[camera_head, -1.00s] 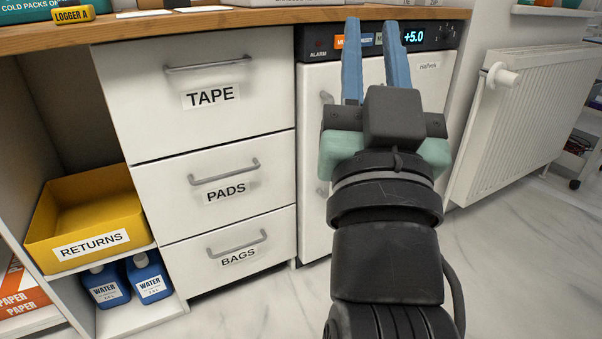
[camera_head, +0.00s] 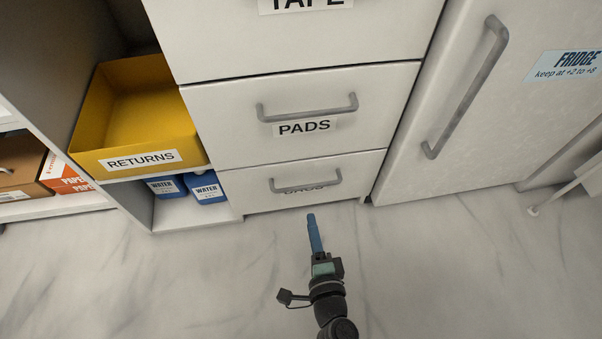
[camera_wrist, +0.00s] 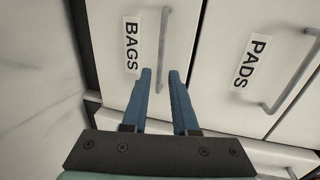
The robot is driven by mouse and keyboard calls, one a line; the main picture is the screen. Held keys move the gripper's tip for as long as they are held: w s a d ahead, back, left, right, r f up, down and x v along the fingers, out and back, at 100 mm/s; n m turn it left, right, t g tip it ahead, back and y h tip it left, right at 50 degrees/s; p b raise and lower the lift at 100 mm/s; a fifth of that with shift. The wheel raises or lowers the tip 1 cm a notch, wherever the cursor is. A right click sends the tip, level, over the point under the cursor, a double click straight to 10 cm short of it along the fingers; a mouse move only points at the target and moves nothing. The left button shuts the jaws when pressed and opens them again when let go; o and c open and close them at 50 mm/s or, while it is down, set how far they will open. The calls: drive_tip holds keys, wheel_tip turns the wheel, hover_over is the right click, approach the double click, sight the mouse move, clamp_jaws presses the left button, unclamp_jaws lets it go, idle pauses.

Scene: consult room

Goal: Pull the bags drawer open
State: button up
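The bags drawer (camera_head: 255,198) is the lowest white drawer of the unit and is closed. Its grey bar handle (camera_head: 306,185) partly covers the label in the head view. In the wrist view the BAGS label (camera_wrist: 132,45) and the handle (camera_wrist: 162,47) show ahead of my fingers. My gripper (camera_head: 311,216) is low in front of the drawer, near the floor. In the wrist view my gripper (camera_wrist: 162,73) has its two blue fingers apart, with nothing between them. The handle's lower end appears near the gap between the fingertips, and I cannot tell whether they touch.
The closed pads drawer (camera_head: 230,112) with its own handle (camera_head: 307,108) is directly above. A fridge door (camera_head: 500,110) stands to the right. A yellow returns bin (camera_head: 88,120) and blue water bottles (camera_head: 206,187) sit on shelves to the left. The floor (camera_head: 180,285) in front is clear.

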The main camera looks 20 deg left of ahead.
sight(303, 186)
drive_tip(key=b+x, duration=0.4)
drive_tip(key=x, duration=0.8)
drive_tip(key=shift+w+a, duration=0.1)
drive_tip(key=shift+c, duration=0.3)
clamp_jaws()
idle(0.7)
